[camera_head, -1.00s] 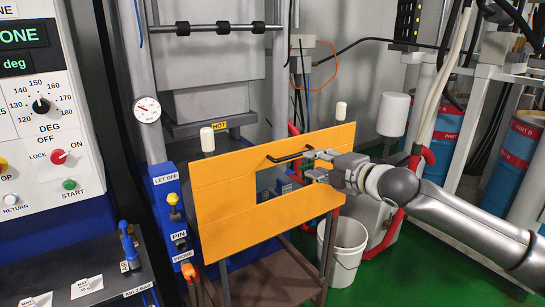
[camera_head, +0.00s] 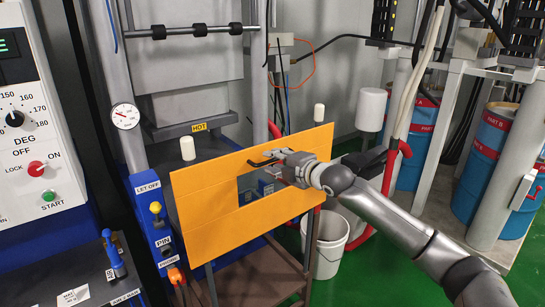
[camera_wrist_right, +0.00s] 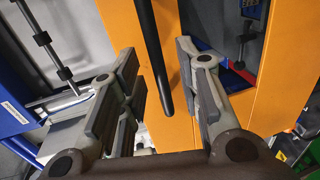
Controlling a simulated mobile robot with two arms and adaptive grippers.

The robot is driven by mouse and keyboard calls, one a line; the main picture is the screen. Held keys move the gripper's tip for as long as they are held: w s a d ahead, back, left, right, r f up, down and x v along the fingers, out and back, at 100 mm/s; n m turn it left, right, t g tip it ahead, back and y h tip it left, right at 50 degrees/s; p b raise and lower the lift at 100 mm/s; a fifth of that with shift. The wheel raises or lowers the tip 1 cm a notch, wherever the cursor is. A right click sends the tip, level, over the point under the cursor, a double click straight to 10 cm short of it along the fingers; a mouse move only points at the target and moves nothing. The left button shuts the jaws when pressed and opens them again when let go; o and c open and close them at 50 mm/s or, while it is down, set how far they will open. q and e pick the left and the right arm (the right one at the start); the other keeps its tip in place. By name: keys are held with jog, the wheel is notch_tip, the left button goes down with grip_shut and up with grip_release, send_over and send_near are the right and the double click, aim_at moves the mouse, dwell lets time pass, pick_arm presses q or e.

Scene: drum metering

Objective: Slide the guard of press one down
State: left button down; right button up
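The orange guard (camera_head: 210,215) is a wide panel with a rectangular window, standing at the front of the press. It also fills much of the right wrist view (camera_wrist_right: 180,115). A black bar handle (camera_head: 262,162) sticks out near the top of its window. My right gripper (camera_head: 277,158) is at this handle, reaching in from the right. In the right wrist view the fingers (camera_wrist_right: 157,62) are spread, with the dark handle bar (camera_wrist_right: 150,45) between them and gaps on both sides. My left gripper is not in view.
A control panel (camera_head: 30,120) is at the left, with a blue LET OFF post (camera_head: 152,215) beside the guard. A white bucket (camera_head: 330,245) stands right of the guard. Blue drums (camera_head: 490,165) and a grey frame are farther right. Green floor lies open between.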

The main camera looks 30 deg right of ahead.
jog(key=shift+x, duration=0.85)
grip_shut()
